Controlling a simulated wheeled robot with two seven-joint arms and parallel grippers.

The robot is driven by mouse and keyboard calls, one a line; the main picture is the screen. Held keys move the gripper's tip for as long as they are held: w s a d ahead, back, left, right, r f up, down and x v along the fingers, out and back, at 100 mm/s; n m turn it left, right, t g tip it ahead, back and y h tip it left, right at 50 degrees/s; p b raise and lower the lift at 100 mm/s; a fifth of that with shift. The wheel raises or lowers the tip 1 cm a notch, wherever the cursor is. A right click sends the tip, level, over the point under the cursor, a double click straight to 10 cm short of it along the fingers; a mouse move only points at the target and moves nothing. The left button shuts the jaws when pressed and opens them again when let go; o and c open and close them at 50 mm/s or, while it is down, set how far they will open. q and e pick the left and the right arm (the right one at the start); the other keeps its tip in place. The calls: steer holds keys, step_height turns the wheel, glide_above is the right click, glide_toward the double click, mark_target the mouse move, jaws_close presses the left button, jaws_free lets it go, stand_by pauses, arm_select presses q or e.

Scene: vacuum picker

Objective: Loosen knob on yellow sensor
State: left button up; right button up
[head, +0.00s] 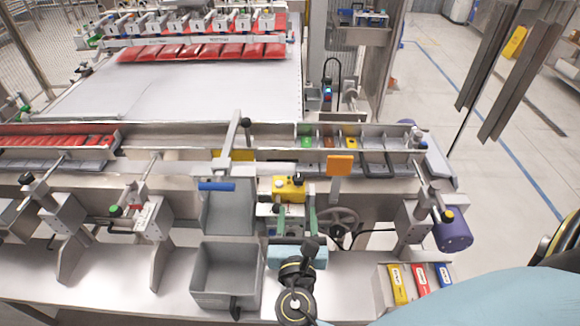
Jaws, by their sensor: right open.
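The yellow sensor (287,190) sits in the middle of the machine's front, on a metal mount. A small black knob (298,179) is on its upper right. My right gripper (297,214) is just below and in front of the sensor. Its two greenish fingers stand apart and appear empty. From this view I cannot tell whether they touch the sensor's mount. My light-blue right arm comes in from the lower right, and its wrist hides part of the machine below. My left gripper is not in view.
An orange plate (340,165) and a handwheel (339,224) are close on the right. A purple cylinder (453,232) juts out farther right. A rack of colored blocks (382,288) is at the lower right.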

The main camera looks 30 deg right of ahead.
mark_target(299, 179)
steer(key=p+x, duration=0.1)
steer(key=x, duration=0.7)
steer(key=shift+d+r, duration=0.1)
steer(key=x, duration=0.3)
steer(key=shift+w, duration=0.1)
steer(key=shift+w+d, duration=0.25)
steer(key=shift+w, duration=0.05)
steer(key=shift+c, duration=0.3)
steer(key=c, duration=0.9)
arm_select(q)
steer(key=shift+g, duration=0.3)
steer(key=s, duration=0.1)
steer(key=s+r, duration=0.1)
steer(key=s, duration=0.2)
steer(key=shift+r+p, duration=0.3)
